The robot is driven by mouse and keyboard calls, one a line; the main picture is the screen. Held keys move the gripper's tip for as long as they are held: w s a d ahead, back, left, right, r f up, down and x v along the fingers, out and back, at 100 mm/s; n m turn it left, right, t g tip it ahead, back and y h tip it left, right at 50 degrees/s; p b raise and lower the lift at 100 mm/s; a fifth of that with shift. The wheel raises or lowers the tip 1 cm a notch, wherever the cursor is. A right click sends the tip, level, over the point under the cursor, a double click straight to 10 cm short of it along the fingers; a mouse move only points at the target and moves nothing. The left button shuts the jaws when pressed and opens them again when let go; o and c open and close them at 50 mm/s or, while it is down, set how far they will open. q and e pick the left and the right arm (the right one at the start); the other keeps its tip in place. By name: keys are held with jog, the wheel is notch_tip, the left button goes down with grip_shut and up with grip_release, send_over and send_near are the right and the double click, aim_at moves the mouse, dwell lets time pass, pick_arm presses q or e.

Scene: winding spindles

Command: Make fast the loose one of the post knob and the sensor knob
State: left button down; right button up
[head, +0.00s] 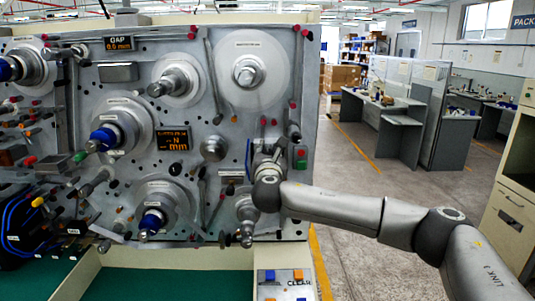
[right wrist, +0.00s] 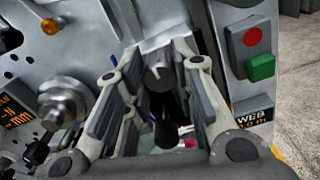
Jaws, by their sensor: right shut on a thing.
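My right gripper (head: 262,160) reaches the right part of the machine panel, left of a red and a green button. In the right wrist view its fingers (right wrist: 158,74) are shut on a small dark knob with a round grey end face (right wrist: 159,79) that bears a light mark. The fingers stand on both sides of it. In the head view the gripper hides this knob. I cannot tell whether it is the post knob or the sensor knob, nor how far it is turned. My left gripper is not in view.
The panel (head: 130,78) carries several spindles and small knobs close together. A round metal knob (head: 213,148) sits left of my right gripper. The red button (right wrist: 254,37) and green button (right wrist: 262,67) are close on the right. Open floor (head: 400,180) lies right of the machine.

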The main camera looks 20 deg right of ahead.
jog(key=shift+f+m+b, duration=0.2)
jog(key=shift+m+b, duration=7.05)
jog(key=shift+m, duration=4.65)
jog(key=o, duration=1)
jog(key=shift+o, duration=0.2)
jog(key=shift+r, duration=0.1)
